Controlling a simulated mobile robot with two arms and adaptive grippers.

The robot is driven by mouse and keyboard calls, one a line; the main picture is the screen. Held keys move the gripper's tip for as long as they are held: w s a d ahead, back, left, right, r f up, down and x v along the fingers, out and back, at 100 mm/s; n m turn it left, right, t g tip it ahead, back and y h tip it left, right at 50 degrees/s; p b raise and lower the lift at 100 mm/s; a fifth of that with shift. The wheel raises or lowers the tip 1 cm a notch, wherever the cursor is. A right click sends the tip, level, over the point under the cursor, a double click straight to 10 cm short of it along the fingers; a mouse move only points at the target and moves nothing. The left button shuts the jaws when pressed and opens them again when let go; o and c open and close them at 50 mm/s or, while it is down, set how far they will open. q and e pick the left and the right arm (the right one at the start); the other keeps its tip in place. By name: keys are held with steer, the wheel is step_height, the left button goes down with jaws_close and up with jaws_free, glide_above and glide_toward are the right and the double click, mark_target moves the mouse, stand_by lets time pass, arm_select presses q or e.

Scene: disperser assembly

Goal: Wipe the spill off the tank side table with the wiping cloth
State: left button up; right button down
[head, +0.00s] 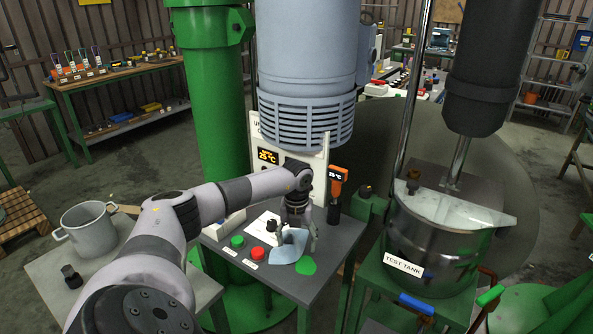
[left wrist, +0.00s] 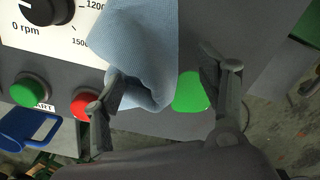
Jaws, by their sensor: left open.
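The light blue wiping cloth (head: 287,248) lies crumpled on the small grey table (head: 333,245). The green spill (head: 306,266) is a flat patch beside the cloth near the table's front edge. My left gripper (head: 298,236) is open above the cloth, pointing down. In the left wrist view, the cloth (left wrist: 143,45) reaches between the open fingers, near the left finger. I cannot tell whether that finger touches it. The spill (left wrist: 190,92) shows between the fingers, nearer the right one. My right gripper is not in view.
A green button (head: 237,241) and a red button (head: 258,253) stand left of the cloth, with a dial panel (left wrist: 60,25) behind. The test tank (head: 430,245) stands to the right. A metal pot (head: 88,228) is on another table at left.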

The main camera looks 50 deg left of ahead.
arm_select(q)
steer(key=shift+f+b, duration=0.45)
steer(key=shift+f, duration=0.4)
steer(key=shift+c, duration=0.4)
steer(key=shift+s+d, duration=0.15)
steer(key=c, duration=0.8)
jaws_close()
